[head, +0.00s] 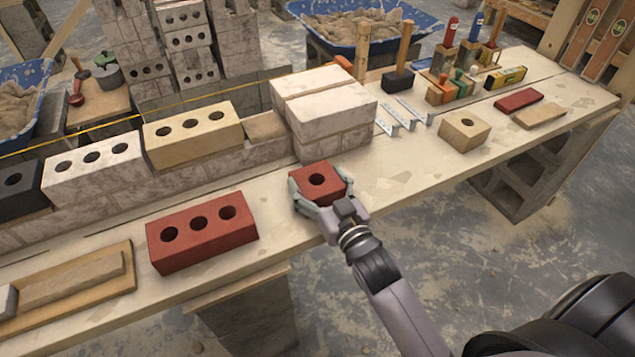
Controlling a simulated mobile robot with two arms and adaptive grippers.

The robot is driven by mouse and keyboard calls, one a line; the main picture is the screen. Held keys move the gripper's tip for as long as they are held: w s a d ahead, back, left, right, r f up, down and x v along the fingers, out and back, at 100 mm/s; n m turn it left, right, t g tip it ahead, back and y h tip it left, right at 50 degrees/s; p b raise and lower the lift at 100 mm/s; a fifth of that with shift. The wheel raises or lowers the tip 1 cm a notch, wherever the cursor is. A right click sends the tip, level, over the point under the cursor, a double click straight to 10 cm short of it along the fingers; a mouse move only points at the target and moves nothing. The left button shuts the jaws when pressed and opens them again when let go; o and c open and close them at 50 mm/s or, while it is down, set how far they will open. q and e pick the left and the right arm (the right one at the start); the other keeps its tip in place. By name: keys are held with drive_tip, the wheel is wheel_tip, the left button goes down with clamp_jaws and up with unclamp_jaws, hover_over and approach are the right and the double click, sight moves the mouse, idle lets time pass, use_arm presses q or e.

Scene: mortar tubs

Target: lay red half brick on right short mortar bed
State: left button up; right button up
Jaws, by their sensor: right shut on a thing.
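The red half brick (322,178), with one round hole on top, is near the front edge of the bench (400,185). My right gripper (322,196) comes in from the lower right, with its fingers closed on the two sides of this brick. I cannot tell whether the brick touches the bench top. The right short mortar bed (264,127) is a brownish patch on the low wall, between a tan three-hole brick (195,134) and the tall block stack (325,105). It is bare and lies behind and left of the held brick. My left gripper is not in view.
A full red three-hole brick (202,236) lies left of my right gripper. A white brick (97,170) and a dark half brick (20,190) sit further left on the wall. A yellow string (130,118) runs behind. A tan half brick (464,130) stands to the right.

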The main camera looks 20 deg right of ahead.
drive_tip(key=shift+r, duration=0.15)
drive_tip(key=o, duration=1.5)
drive_tip(key=shift+f, duration=0.25)
drive_tip(key=o, duration=0.4)
drive_tip(key=shift+o, duration=0.2)
drive_tip(key=shift+r, duration=0.1)
